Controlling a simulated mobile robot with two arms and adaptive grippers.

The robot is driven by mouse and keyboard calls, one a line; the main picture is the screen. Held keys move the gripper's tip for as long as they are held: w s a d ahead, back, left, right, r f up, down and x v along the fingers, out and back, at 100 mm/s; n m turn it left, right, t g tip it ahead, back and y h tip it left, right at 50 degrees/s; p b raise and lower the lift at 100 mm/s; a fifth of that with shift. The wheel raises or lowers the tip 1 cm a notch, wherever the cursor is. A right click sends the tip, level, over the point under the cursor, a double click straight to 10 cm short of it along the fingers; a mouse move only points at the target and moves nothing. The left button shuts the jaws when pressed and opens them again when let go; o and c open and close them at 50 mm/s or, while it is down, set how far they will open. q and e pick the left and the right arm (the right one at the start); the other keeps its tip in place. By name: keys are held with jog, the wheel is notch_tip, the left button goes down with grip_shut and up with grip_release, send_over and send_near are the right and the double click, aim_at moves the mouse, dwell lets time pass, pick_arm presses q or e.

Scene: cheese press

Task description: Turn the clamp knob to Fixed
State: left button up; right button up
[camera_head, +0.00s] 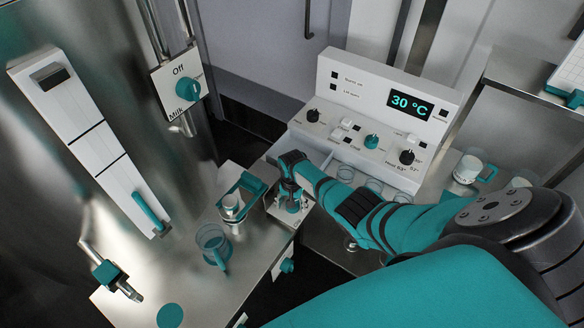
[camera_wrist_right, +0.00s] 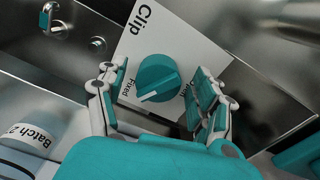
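The clamp knob (camera_wrist_right: 158,75) is a round teal dial on a white plate marked "Clip" (camera_wrist_right: 144,18) in the right wrist view. My right gripper (camera_wrist_right: 155,97) is open, with one finger on each side of the knob and gaps visible between fingers and knob. In the head view my right gripper (camera_head: 290,192) is over the small steel table and hides the knob. My left gripper is not in view.
Behind is a control panel (camera_head: 380,100) reading 30 °C. A milk valve (camera_head: 187,88) marked "Off" is upper left. In the wrist view a "Batch 2" container (camera_wrist_right: 30,138) is lower left.

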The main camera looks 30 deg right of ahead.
notch_tip(320, 180, up, 12)
dwell(0.7)
dwell(0.4)
